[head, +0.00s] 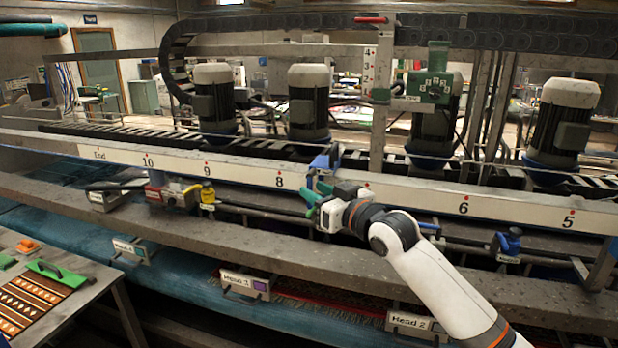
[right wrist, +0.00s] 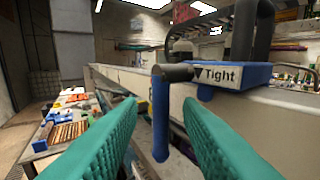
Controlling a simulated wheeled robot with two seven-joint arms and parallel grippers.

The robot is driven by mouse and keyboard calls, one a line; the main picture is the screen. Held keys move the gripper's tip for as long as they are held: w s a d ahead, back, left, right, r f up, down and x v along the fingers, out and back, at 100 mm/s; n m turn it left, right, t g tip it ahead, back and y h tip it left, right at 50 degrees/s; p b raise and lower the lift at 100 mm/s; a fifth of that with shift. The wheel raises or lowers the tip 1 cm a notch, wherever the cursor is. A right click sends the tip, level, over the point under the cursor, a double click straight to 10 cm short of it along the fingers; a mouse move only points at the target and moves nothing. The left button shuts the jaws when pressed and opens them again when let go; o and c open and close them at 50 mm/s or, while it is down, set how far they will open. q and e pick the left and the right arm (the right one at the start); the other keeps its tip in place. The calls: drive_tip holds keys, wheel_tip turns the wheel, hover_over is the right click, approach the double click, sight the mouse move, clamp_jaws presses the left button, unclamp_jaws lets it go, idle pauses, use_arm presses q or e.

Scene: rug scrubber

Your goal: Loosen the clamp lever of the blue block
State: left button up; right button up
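The blue block (head: 322,160) sits on the white numbered rail between 8 and the right gripper's wrist in the head view. In the right wrist view the blue block (right wrist: 240,75) carries a white label reading "Tight" with a down arrow. Its clamp lever (right wrist: 160,118) is a blue bar hanging down from a dark round pin. My right gripper (head: 314,202) has green fingers, is open and empty, and is close to the block. In the right wrist view the lever shows between the fingertips (right wrist: 160,118), with no clear contact. My left gripper is not in view.
Another blue clamp (head: 509,241) sits on the lower rod at right. Red and yellow clamps (head: 172,193) are at left. Motors (head: 308,100) stand behind the rail. Below are a beam (head: 240,243) and a plate labelled Head 1 (head: 246,284). A work table (head: 85,295) is at lower left.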

drive_tip(key=shift+p+x, duration=0.35)
drive_tip(key=shift+x, duration=1.1)
clamp_jaws()
